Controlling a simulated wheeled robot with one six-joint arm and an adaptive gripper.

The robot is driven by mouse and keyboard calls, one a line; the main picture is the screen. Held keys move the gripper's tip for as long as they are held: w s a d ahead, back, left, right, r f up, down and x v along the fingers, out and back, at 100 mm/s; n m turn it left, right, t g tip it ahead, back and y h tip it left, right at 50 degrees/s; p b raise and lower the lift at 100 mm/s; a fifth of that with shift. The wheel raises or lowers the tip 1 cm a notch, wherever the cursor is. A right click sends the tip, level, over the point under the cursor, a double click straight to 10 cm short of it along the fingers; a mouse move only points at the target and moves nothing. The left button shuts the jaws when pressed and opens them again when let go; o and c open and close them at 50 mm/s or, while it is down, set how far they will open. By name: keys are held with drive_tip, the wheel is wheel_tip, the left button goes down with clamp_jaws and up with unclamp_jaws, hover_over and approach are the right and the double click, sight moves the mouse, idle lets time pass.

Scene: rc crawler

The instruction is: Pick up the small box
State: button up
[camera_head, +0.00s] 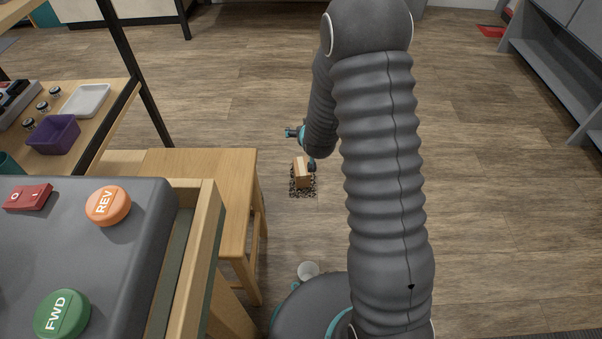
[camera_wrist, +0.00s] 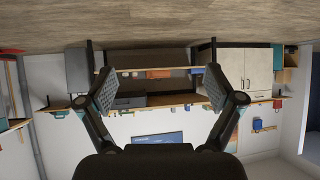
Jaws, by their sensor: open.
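A small tan box (camera_head: 302,170) shows in the camera_head view, low over the floor at the picture's middle. It appears to sit on a small dark, speckled base (camera_head: 303,191); the exact contact is too small to tell. My gripper (camera_wrist: 160,84) is open in the camera_wrist view, with its two fingers spread and nothing between them. The box does not show in the camera_wrist view. In the camera_head view my arm bends down just behind and right of the box, and the gripper's fingers are not clearly visible there.
A wooden stool or bench (camera_head: 203,165) stands left of the box. A grey control panel (camera_head: 130,260) with an orange REV button (camera_head: 108,206) and green FWD button (camera_head: 62,314) is at the front left. Floor at right is clear.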

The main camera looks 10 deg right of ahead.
wheel_tip(320, 180, down, 12)
drive_tip(key=t+b, duration=0.2)
drive_tip(key=t, duration=0.1)
approach(302, 171)
drive_tip(key=x, duration=0.5)
drive_tip(key=b+x, duration=0.1)
drive_tip(key=x, duration=0.2)
drive_tip(key=shift+r, duration=0.3)
drive_tip(key=shift+f+b+x, duration=0.15)
drive_tip(key=shift+b+x, duration=0.05)
drive_tip(key=shift+x, duration=1.1)
drive_tip(key=shift+f+b+x, duration=0.15)
drive_tip(key=shift+b+x, duration=0.05)
drive_tip(key=shift+x, duration=1.05)
drive_tip(key=shift+s+d, duration=0.1)
drive_tip(key=shift+s, duration=0.05)
drive_tip(key=c, duration=1.1)
